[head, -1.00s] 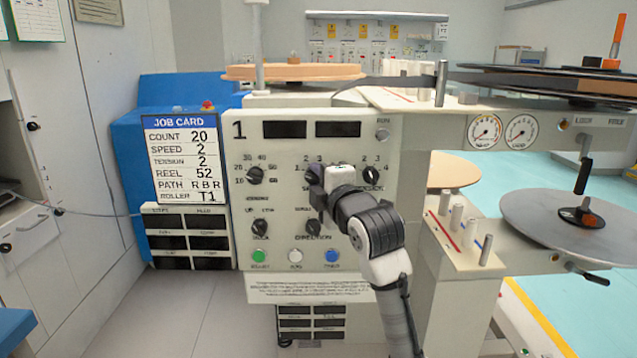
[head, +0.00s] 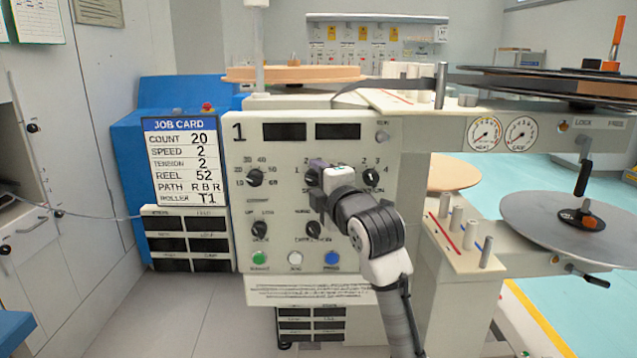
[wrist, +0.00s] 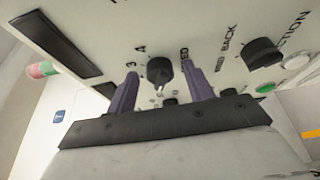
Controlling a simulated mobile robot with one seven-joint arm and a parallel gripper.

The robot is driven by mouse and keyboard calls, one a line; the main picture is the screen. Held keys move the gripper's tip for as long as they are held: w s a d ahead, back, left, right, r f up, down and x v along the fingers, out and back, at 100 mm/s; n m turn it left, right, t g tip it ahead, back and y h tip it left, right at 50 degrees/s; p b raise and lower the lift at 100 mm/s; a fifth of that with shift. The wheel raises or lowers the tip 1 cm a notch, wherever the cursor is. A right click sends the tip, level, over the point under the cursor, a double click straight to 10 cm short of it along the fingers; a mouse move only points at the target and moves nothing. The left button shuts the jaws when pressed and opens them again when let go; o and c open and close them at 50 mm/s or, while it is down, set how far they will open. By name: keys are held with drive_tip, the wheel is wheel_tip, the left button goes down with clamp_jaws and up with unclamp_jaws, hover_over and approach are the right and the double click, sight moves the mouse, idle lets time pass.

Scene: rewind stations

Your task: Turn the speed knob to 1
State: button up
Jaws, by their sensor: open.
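The speed knob (wrist: 160,72) is a small black dial on the pale machine panel. In the wrist view it shows between my two purple fingers, with the numbers 3 and 4 beside it and a pale mark on its lower edge. I cannot tell which number it points to. My gripper (wrist: 161,85) is open, one finger on each side of the knob, with visible gaps. In the head view my gripper (head: 316,178) is at the panel's upper middle and hides most of the knob and its scale.
Other black knobs surround it: the tension knob (head: 371,177) to the right, a count knob (head: 254,177) to the left, and the direction knob (head: 313,229) below. Coloured buttons line the lower panel. The job card (head: 182,160) reads speed 2.

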drive_tip(key=shift+s, duration=0.1)
drive_tip(key=v, duration=1.3)
drive_tip(key=shift+s, duration=0.3)
